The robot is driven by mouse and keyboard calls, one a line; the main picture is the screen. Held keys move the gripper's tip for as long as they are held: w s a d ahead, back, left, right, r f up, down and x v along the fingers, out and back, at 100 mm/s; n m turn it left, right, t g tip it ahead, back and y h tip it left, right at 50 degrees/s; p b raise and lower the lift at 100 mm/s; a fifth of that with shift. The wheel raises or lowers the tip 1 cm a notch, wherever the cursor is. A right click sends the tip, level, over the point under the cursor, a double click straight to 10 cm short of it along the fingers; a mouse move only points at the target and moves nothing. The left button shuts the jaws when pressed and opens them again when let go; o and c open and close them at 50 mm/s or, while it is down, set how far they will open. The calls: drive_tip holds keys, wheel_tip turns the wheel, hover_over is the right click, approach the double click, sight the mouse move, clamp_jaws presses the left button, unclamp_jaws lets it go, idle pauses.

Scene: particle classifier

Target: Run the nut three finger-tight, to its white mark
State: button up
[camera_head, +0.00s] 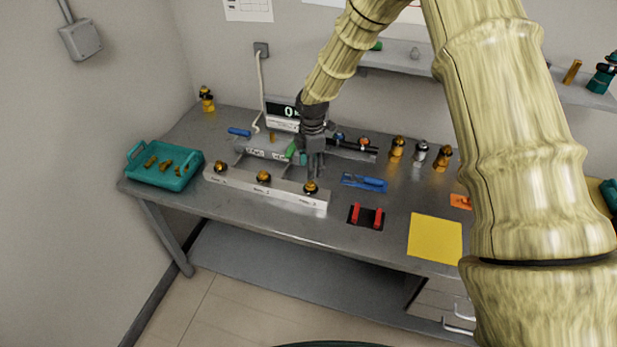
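A pale metal bar (268,189) lies along the front of the bench and carries three brass-and-black nuts: a left one (219,167), a middle one (263,177) and a right one (311,188). Small dark labels on its front face are too small to read. The right nut is probably nut three. I cannot make out its white mark. My gripper (315,174) points down just behind and above the right nut, close to it in the picture. Whether they touch, and whether the fingers are open, I cannot tell.
A grey fixture with a display (284,112) stands behind the bar. A teal tray (190,181) with brass pieces is at left. A blue tool (364,182), red-handled pieces (366,216) and a yellow sheet (435,238) lie to the right. Several brass and silver fittings (420,153) stand behind.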

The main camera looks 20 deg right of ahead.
sight(311, 183)
drive_tip(key=shift+s+f, duration=0.35)
drive_tip(key=shift+s+f+p, duration=0.1)
drive_tip(key=shift+f+p, duration=0.25)
drive_tip(key=shift+p, duration=0.05)
drive_tip(key=f, duration=0.1)
drive_tip(key=w+f, duration=0.1)
drive_tip(key=f, duration=0.1)
drive_tip(key=w+f+p, duration=0.1)
drive_tip(key=shift+f, duration=0.7)
drive_tip(key=shift+s+f+p, duration=0.25)
drive_tip(key=shift+s+p, duration=0.2)
drive_tip(key=shift+s, duration=0.05)
drive_tip(key=shift+w+f, duration=0.35)
drive_tip(key=shift+f, duration=0.15)
drive_tip(key=shift+s+r, duration=0.15)
drive_tip(key=shift+r, duration=0.05)
drive_tip(key=c, duration=1)
